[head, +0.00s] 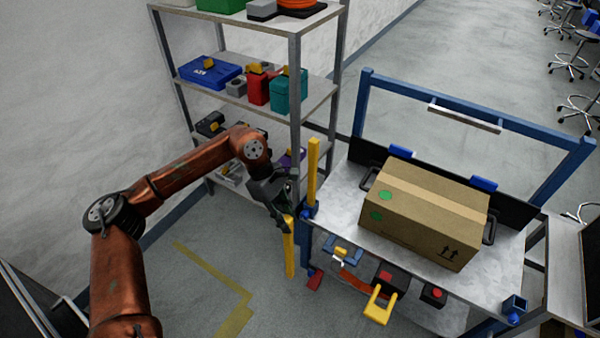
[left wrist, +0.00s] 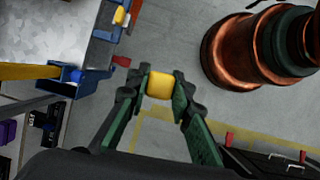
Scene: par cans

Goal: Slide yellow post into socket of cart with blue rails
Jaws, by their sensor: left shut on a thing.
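My left gripper (head: 286,212) is shut on a yellow post (head: 289,250) beside the left end of the cart. The held post hangs roughly upright, mostly below the fingers and apart from the cart. In the left wrist view its yellow end (left wrist: 160,86) shows between the green fingertips (left wrist: 159,92). The cart with blue rails (head: 364,106) has a grey top (head: 335,190). A second yellow post (head: 313,172) stands upright at a blue corner socket (head: 309,211), close to my gripper. Another blue socket (head: 514,306) at the front right corner looks empty. My right gripper is out of view.
A cardboard box (head: 425,210) sits on the cart top. Red-and-black parts and a yellow handle (head: 378,304) are on the cart's front side. A grey shelf rack (head: 295,100) with bins stands behind my left arm. Floor left of the cart is clear.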

